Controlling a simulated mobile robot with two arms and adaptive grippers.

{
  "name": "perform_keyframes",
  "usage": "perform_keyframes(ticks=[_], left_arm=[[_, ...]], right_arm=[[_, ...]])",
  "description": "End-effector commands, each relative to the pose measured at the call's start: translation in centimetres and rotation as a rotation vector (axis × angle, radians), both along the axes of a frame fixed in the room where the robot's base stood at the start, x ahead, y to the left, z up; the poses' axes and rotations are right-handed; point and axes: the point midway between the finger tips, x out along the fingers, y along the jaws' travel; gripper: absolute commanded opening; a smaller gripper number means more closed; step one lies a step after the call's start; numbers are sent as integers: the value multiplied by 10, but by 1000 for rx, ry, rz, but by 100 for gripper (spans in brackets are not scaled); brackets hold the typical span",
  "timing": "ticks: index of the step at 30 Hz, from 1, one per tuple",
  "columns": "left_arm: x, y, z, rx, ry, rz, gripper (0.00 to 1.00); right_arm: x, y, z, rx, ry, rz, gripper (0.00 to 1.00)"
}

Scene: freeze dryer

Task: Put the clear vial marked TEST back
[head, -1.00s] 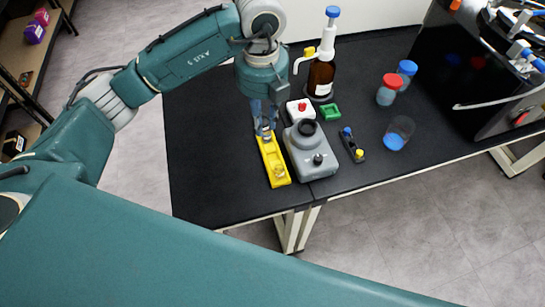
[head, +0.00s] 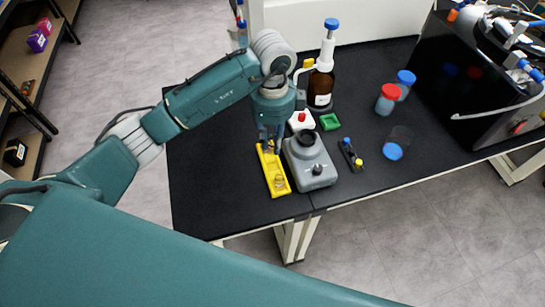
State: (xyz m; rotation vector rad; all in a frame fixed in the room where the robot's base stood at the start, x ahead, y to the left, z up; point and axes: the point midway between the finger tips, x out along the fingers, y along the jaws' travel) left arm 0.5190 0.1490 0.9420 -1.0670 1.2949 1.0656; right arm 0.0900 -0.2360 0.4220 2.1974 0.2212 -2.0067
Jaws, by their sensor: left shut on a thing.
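My left gripper (head: 270,139) points down over the far end of the yellow rack (head: 268,166). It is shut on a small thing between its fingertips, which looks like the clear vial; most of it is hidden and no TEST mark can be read. I cannot tell whether the held vial touches the rack. Another small vial (head: 279,181) stands in the near end of the yellow rack. My right gripper is not in view.
A grey mixer-like device (head: 310,165) stands close right of the rack. Behind it are a white block with a red knob (head: 300,121), a green tray (head: 331,121) and a brown bottle (head: 320,88). The black table (head: 215,180) is clear at left.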

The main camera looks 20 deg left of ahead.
Motion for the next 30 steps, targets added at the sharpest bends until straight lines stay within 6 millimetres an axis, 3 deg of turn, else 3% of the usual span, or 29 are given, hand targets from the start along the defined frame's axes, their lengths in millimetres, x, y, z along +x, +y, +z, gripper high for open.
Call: perform_keyframes(ticks=[4, 18, 30], left_arm=[[-1, 1, -29, 2, 3, 1, 1], [0, 0, -83, 0, 1, -1, 1], [0, 0, -90, 0, -1, -1, 1]], right_arm=[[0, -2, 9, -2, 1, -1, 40], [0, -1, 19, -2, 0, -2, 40], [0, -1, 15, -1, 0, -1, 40]])
